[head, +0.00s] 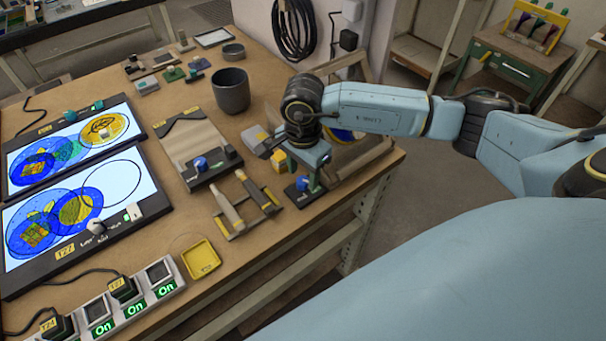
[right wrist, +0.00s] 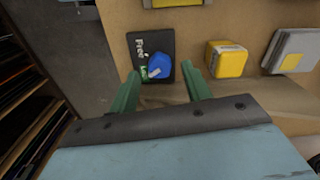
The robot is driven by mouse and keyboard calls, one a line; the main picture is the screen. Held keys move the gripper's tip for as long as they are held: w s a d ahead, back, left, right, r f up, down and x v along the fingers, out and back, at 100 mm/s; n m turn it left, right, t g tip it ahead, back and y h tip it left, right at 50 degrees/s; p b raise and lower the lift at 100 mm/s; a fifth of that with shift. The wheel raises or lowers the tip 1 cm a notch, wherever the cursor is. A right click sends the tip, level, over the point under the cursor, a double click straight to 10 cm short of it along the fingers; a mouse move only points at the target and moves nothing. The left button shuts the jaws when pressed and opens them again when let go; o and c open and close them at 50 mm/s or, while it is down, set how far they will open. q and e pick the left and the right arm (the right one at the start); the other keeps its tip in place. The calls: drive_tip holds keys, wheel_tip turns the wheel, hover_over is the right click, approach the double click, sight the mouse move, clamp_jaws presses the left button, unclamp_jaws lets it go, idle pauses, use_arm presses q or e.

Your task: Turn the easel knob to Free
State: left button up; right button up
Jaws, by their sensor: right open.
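The easel knob (right wrist: 160,65) is blue with a white mark and sits on a black plate (right wrist: 140,40). The plate reads "Free" in white, with a green label below it. The white mark points to the lower left in the right wrist view, toward the green label. In the head view the knob (head: 302,183) shows at the table's right edge, below my right gripper (head: 301,172). My right gripper (right wrist: 160,79) is open, its green fingers on either side of the knob, without visible grip. My left gripper is out of view.
A yellow block (right wrist: 227,60) and a grey box (right wrist: 291,50) lie right of the knob in the wrist view. Another blue knob (head: 200,163) sits on a board to the left. Brushes (head: 228,210) lie on a rack nearby. A dark cup (head: 231,91) stands farther back.

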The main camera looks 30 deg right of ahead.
drive_tip(key=shift+f, duration=0.95)
drive_tip(key=c, duration=1)
drive_tip(key=shift+m, duration=0.3)
drive_tip(key=m+b, duration=0.1)
drive_tip(key=m, duration=0.1)
drive_tip(key=shift+m, duration=0.3)
drive_tip(key=m, duration=0.2)
drive_tip(key=shift+m, duration=0.4)
drive_tip(key=m+b, duration=0.1)
drive_tip(key=m, duration=0.4)
drive_tip(key=shift+m, duration=0.4)
